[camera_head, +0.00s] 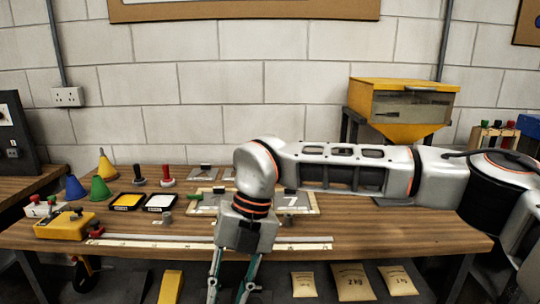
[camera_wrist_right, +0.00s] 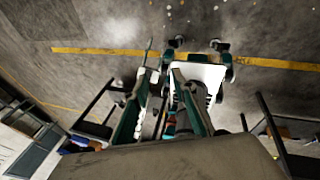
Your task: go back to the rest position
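My right arm comes in from the right in the head view and reaches left across the wooden workbench (camera_head: 390,230). Its wrist bends down over the bench's front edge. My right gripper (camera_head: 229,288) points down there, its two fingers apart with nothing seen between them; the tips are cut off by the picture's bottom edge. In the right wrist view the gripper (camera_wrist_right: 162,75) also shows its fingers apart, above the grey floor (camera_wrist_right: 100,30). My left gripper is not in view.
On the bench stand coloured cones (camera_head: 99,188), a yellow box (camera_head: 65,225), a long metal rule (camera_head: 150,240) and a framed board (camera_head: 298,200) near my forearm. A yellow hopper (camera_head: 402,105) stands behind the arm. Paper bags (camera_head: 350,282) lie below the front edge.

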